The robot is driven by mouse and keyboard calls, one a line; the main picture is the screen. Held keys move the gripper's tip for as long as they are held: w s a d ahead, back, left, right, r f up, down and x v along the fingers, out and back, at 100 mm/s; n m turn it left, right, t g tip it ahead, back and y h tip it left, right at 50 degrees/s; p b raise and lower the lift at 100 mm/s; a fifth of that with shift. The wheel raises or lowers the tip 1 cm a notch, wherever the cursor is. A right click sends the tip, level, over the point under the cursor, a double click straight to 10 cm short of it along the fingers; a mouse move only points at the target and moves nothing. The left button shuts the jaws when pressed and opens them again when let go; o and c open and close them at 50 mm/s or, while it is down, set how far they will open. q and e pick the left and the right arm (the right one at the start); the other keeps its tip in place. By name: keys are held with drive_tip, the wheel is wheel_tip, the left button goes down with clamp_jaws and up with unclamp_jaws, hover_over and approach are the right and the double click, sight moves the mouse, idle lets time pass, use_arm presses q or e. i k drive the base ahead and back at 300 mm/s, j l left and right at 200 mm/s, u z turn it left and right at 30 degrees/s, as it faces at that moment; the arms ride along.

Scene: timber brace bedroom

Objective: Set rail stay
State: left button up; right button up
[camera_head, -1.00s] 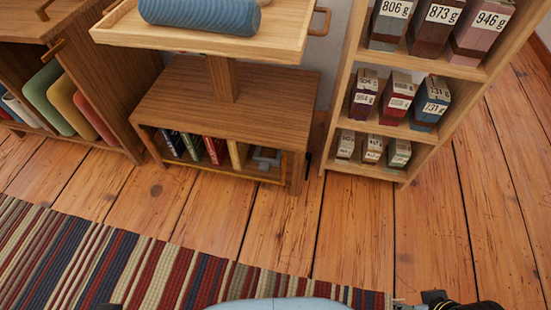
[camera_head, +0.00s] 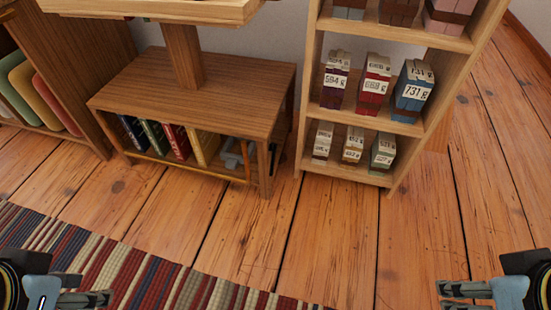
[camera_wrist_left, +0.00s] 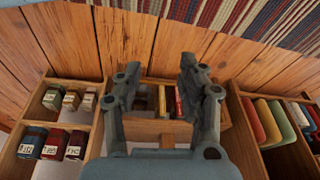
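A low wooden bench unit (camera_head: 200,95) stands against the wall with a row of books in its open shelf. A thin wooden rail (camera_head: 190,166) runs along the front of the shelf. A grey angular piece (camera_head: 230,158) sits at the right end of the books. My left gripper (camera_head: 98,288) is at the lower left of the head view, open and empty. In the left wrist view its two fingers (camera_wrist_left: 160,66) stand apart with the bench behind them. My right gripper (camera_head: 440,296) is at the lower right; its fingers show a gap, with nothing between them.
A tall shelf (camera_head: 300,145) with several labelled blocks stands right of the bench. A cabinet (camera_head: 90,65) with coloured boards is at the left. A pedestal tray (camera_head: 160,8) rises above the bench. A striped rug (camera_head: 120,275) lies in front; bare planks are clear.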

sight(273, 160)
drive_tip(key=l+u, duration=0.1)
drive_tip(key=u, duration=0.45)
drive_tip(key=l+u, duration=0.25)
drive_tip(key=l, duration=0.35)
drive_tip(key=l+u, duration=0.25)
drive_tip(key=l, duration=0.35)
drive_tip(key=k+l+u, duration=0.1)
drive_tip(key=l+u, duration=0.15)
drive_tip(key=l, duration=0.35)
drive_tip(key=k+l, duration=0.1)
drive_tip(key=l, duration=0.3)
drive_tip(key=k+l, duration=0.1)
drive_tip(key=l, duration=0.75)
drive_tip(key=k+u, duration=0.05)
